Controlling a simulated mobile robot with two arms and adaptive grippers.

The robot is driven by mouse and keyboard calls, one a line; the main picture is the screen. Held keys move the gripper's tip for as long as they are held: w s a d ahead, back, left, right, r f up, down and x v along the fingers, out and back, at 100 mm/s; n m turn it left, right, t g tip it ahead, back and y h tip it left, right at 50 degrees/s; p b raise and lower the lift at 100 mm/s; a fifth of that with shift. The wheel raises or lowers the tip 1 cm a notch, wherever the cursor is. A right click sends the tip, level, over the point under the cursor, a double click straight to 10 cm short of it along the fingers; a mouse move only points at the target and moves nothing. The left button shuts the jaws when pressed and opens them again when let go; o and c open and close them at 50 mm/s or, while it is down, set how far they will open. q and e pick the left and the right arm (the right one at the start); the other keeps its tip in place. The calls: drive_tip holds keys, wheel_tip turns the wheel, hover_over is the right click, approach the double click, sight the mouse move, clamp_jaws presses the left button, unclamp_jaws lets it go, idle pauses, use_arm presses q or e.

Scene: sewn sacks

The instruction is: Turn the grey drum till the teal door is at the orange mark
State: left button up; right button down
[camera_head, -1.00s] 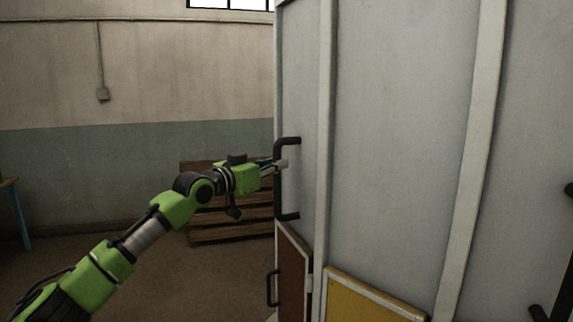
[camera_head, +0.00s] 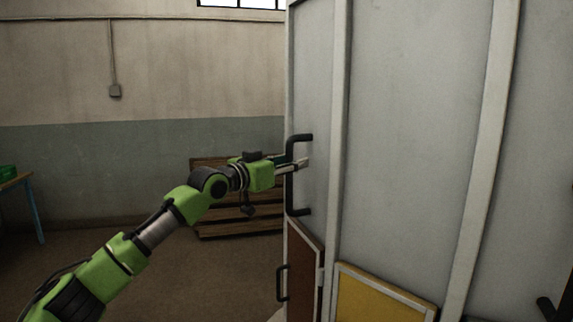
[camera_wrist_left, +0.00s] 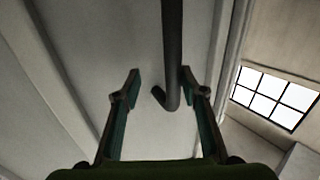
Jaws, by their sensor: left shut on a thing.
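The grey drum (camera_head: 420,120) fills the right half of the head view, with pale upright ribs and black bar handles. My left gripper (camera_head: 297,164) is shut on the upright black handle (camera_head: 290,190) near the drum's left edge. In the left wrist view, this handle (camera_wrist_left: 172,50) runs between the two fingers of the left gripper (camera_wrist_left: 165,85). Low on the drum are a brown-red door (camera_head: 304,270) with its own black handle and a yellow door (camera_head: 385,295). No teal door and no orange mark show. My right gripper is out of view.
A wooden slatted stack (camera_head: 240,222) stands behind my left arm, by the wall. A table with blue legs (camera_head: 35,210) stands at the far left. The floor between them is clear.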

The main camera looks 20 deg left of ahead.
use_arm(q)
drive_tip(key=v, duration=1.2)
drive_tip(key=shift+w+f, duration=0.1)
